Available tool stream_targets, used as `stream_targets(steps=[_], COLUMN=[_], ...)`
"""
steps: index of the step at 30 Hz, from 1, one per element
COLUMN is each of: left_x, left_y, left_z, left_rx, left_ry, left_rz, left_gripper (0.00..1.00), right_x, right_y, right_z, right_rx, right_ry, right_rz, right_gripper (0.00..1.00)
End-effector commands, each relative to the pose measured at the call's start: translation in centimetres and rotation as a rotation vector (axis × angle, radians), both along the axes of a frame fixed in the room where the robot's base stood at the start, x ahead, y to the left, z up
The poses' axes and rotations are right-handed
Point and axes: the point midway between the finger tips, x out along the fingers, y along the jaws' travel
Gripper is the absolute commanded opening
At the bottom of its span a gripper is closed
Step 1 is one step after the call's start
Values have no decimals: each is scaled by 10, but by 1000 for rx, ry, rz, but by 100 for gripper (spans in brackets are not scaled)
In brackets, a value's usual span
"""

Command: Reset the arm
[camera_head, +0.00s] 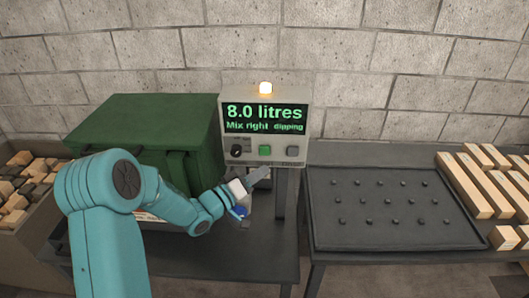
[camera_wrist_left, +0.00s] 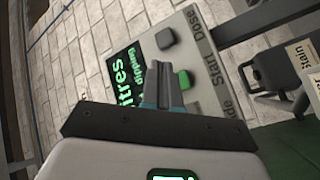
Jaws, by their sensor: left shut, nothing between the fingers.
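My left arm comes in from the left of the head view, and its teal left gripper (camera_head: 257,174) is in front of and just below the control panel (camera_head: 294,162). The gripper is shut and empty. In the wrist view the shut fingers (camera_wrist_left: 163,75) overlap the panel, close beside the green button (camera_wrist_left: 184,79); I cannot tell whether they touch anything. The panel's screen (camera_head: 264,118) reads "8.0 litres, Mix right, dipping". Below it are a dark knob (camera_head: 236,151), the green button and a grey button (camera_head: 292,151). My right gripper is not in view.
A green box (camera_head: 140,120) stands behind my arm. A dark container (camera_wrist_left: 268,70) labelled "Stain" shows in the wrist view. A black studded tray (camera_head: 340,232) is at right, beside wooden bars (camera_head: 473,185). Wood blocks (camera_head: 15,202) lie far left.

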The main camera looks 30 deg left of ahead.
Motion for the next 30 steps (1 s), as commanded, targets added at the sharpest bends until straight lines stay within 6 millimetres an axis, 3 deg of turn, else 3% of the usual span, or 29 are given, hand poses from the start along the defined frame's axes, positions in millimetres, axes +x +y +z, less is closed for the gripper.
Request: stream_targets(steps=[15, 17, 20, 23, 26, 30], left_x=[0, 3, 11, 11, -5, -61], left_y=[-1, -9, -45, -107, -161, -213], left_z=[0, 1, -12, -52, -116, -206], left_rx=[0, -2, -30, -112, -139, -32], left_ry=[-1, -2, 19, 121, 330, 660], left_rz=[-2, -17, -88, -168, -182, -198], left_gripper=[0, 0, 0, 0, 0, 0], right_x=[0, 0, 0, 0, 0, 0], right_y=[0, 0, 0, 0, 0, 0], right_z=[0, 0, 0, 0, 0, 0], right_rx=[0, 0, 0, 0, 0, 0], right_ry=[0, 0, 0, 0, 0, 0], right_rz=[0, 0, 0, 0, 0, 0], right_gripper=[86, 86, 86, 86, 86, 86])
